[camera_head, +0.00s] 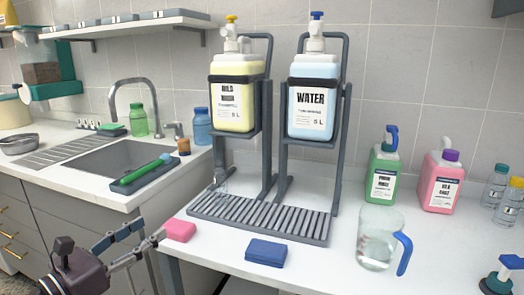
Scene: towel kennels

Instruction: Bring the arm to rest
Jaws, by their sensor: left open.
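My left gripper (146,231) reaches in from the lower left, in front of the counter's edge. Its two fingers are apart and nothing shows between them. The fingertips are a little left of a pink sponge (180,230) and appear apart from it. My right gripper is not in view.
A dark rack (317,226) holds a yellow jug (233,98) and a WATER jug (312,102). A blue sponge (266,253) and a pitcher of clear liquid (376,240) stand near the counter's front. Green (381,178) and pink (441,182) bottles stand right. A sink (125,156) lies left.

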